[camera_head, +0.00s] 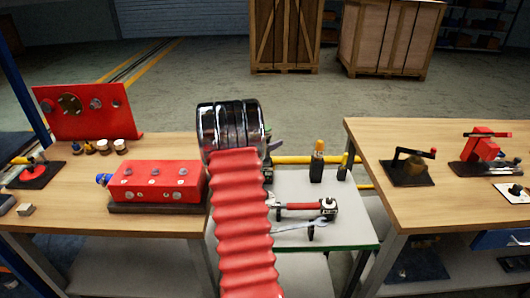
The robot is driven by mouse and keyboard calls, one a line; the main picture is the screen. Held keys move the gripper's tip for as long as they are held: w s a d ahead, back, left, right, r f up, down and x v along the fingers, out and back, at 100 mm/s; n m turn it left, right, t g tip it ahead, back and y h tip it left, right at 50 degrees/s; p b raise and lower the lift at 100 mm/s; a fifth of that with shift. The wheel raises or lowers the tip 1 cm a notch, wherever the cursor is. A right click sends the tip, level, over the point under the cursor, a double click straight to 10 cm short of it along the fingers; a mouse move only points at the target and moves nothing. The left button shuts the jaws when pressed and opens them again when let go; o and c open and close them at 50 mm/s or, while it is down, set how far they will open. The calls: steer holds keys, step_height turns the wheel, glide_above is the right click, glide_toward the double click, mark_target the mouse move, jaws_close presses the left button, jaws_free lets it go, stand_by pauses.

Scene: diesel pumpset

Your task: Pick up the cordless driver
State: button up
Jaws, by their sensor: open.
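My arm, with a red bellows sleeve and a black ringed end, rises through the middle of the view and hides what is behind it. I cannot make out my gripper's fingers. A red power tool with a dark end (301,206) lies on a low grey-topped cart (350,218), just right of my arm. It may be the cordless driver, but I cannot tell for sure. Small green and purple-grey parts show beside the black end of my arm, and I cannot tell what they belong to.
A wrench (300,226) lies on the cart near the red tool. A left bench (160,222) bears a red block (157,182); a right bench (375,150) bears fixtures. Wooden crates (285,38) stand behind.

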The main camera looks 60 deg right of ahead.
steer(key=shift+d+f, duration=0.1)
steer(key=shift+d, duration=0.3)
steer(key=shift+c, duration=0.3)
jaws_close()
stand_by(0.4)
